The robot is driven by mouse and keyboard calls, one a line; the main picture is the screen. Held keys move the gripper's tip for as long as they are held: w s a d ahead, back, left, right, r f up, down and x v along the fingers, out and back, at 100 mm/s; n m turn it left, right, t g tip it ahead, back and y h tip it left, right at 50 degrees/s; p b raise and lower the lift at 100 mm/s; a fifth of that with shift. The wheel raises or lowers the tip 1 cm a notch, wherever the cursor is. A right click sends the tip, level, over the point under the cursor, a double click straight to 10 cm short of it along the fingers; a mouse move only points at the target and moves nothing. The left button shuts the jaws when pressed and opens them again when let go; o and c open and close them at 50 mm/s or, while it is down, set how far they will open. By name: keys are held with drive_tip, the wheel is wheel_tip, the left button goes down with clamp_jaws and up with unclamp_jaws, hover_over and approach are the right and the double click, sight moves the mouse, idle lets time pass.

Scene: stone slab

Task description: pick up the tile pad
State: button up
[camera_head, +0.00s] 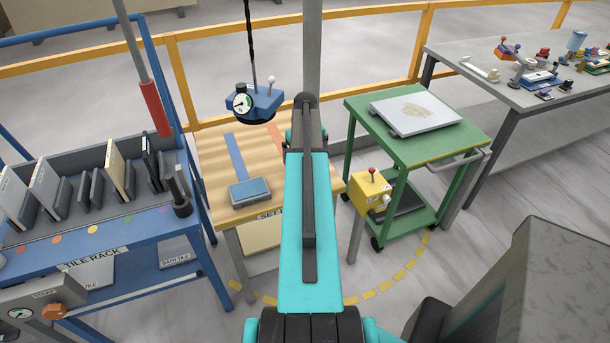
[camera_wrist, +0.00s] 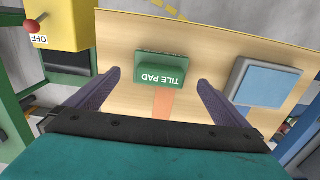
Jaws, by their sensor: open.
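The tile pad (camera_wrist: 163,67) is a green block with a raised top and an upside-down "TILE PAD" label in the wrist view. It sits on the wooden table (camera_wrist: 125,32), at the end of an orange stripe (camera_wrist: 162,102). My gripper (camera_wrist: 159,80) is open, with one dark finger to the left of the pad and one to the right. The pad appears between the fingers, with space on both sides; I cannot tell how far below them it is. In the head view my arm hides the pad and the gripper.
A blue-topped grey pad (camera_head: 250,192) lies on the same table; it also shows in the wrist view (camera_wrist: 266,82). A yellow switch box (camera_head: 371,192) stands at the table's right. A blue device (camera_head: 256,102) hangs above. A tile rack (camera_head: 95,235) stands left, a green cart (camera_head: 415,140) right.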

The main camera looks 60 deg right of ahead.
drive_tip(key=shift+f+p, duration=1.25)
drive_tip(key=shift+f, duration=1.35)
drive_tip(key=c, duration=1.2)
drive_tip(key=shift+r, duration=0.25)
drive_tip(key=shift+r+b, duration=0.85)
drive_tip(key=shift+r, duration=0.3)
drive_tip(key=shift+s+a+r, duration=0.15)
drive_tip(key=shift+r, duration=0.2)
drive_tip(key=s+a+r+b, duration=0.1)
drive_tip(key=s+a+b, duration=0.3)
drive_tip(key=s+a, duration=0.5)
drive_tip(key=s, duration=0.3)
drive_tip(key=shift+s+a+r+b, duration=0.15)
drive_tip(key=shift+s+r+b, duration=0.15)
drive_tip(key=shift+b, duration=0.1)
